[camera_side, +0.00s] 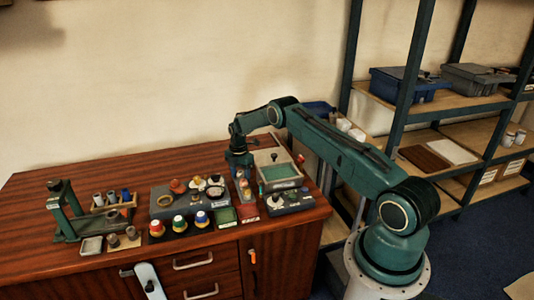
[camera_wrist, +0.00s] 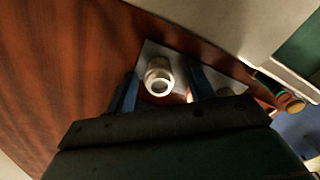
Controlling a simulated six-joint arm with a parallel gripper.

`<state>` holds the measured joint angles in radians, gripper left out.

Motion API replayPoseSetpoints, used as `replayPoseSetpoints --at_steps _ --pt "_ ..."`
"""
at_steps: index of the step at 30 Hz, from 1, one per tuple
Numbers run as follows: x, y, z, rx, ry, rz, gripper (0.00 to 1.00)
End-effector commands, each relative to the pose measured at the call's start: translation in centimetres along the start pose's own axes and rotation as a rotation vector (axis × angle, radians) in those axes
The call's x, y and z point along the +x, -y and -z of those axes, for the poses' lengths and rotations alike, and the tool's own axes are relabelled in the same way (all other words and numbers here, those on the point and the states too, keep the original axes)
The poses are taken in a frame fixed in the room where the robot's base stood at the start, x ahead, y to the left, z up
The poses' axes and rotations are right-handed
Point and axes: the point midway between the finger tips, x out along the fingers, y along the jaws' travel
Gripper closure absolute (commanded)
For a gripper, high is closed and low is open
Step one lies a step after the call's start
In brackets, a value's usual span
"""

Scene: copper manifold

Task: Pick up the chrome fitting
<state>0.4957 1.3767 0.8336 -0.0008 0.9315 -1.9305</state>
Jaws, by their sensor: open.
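My gripper (camera_side: 240,168) points down over the workbench in the side view. In the wrist view my gripper (camera_wrist: 162,84) is open, its two dark blue fingers apart. A pale, shiny ring-shaped fitting (camera_wrist: 158,77), which looks like the chrome fitting, lies between the fingers. It stands on a light plate (camera_wrist: 150,48) and its open end faces the camera. I cannot tell whether either finger touches it. In the side view I cannot clearly pick it out under my gripper.
A grey bin with a green inside (camera_side: 278,158) stands close to the right of my gripper. A grey box with several small parts (camera_side: 162,204) and coloured-top pieces are to the left. A green stand (camera_side: 66,222) is at far left. The bench's back left is clear.

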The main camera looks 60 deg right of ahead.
Motion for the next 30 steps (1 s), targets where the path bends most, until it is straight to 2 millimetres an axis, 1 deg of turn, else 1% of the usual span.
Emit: replayPoseSetpoints --at_steps 7,8,9,14,15,24,30 --pt "-0.04 -0.01 0.0 0.0 0.0 0.0 0.46" --pt "-0.04 -0.01 0.0 0.0 0.0 0.0 0.48" --pt "-0.04 -0.01 0.0 0.0 0.0 0.0 0.56" --pt "-0.05 0.0 0.0 0.0 0.0 0.0 0.87" --pt "-0.05 0.0 0.0 0.0 0.0 0.0 0.95" --pt "-0.14 -0.03 -0.01 0.0 0.0 -0.001 0.96" --pt "-0.95 -0.08 -0.03 0.0 0.001 -0.002 0.96"
